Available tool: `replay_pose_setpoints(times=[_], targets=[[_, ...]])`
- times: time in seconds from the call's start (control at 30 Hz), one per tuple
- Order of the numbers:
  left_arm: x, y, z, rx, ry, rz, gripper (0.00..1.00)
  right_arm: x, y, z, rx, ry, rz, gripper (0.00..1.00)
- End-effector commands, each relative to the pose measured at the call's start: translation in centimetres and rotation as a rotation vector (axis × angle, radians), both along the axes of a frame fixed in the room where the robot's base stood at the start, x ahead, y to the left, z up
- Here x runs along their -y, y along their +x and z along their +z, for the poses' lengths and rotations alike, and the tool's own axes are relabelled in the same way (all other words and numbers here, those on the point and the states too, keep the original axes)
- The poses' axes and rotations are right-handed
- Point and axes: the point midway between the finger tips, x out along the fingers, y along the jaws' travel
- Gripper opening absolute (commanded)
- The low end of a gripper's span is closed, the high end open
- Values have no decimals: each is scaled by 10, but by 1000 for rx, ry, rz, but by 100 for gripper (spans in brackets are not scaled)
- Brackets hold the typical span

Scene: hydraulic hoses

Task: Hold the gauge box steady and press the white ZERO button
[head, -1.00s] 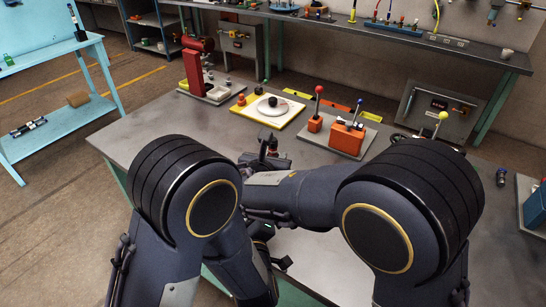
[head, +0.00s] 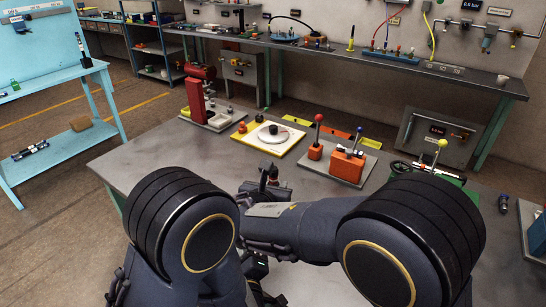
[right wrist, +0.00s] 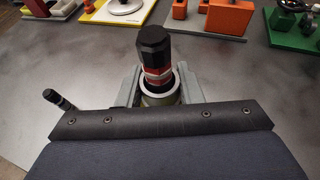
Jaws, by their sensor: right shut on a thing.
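My right gripper (head: 265,188) reaches over the near part of the grey table. In the right wrist view, the right gripper (right wrist: 157,88) is shut on a black-capped fitting (right wrist: 155,52) with a red band and a pale ring, standing upright between the fingers. My left gripper (head: 262,285) is low in the head view, mostly hidden by my arms; its fingers are unclear. A small display (head: 450,4) reading about 0.0 bar is on the back wall, cut by the top edge. I cannot make out a white ZERO button or be sure which thing is the gauge box.
The grey table (head: 140,150) bears a red hand pump (head: 196,95), a yellow-edged plate (head: 268,138), orange lever blocks (head: 346,164) and a green-based unit (head: 455,188). A dark fitting (head: 503,203) lies at the right. The table's left part is clear.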

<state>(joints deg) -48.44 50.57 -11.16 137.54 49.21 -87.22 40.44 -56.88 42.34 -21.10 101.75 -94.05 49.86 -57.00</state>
Motion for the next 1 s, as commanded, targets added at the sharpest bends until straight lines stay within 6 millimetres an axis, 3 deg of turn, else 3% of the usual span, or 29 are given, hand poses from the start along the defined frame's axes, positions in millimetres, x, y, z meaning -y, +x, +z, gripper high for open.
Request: replay_pose_setpoints(times=[0.97,1.0], targets=[[0,0,0,0,0,0,0,1,0,-2,-3,-4,-3,1],[0,0,0,0,0,0,0,1,0,-2,-3,-4,-3,34]])
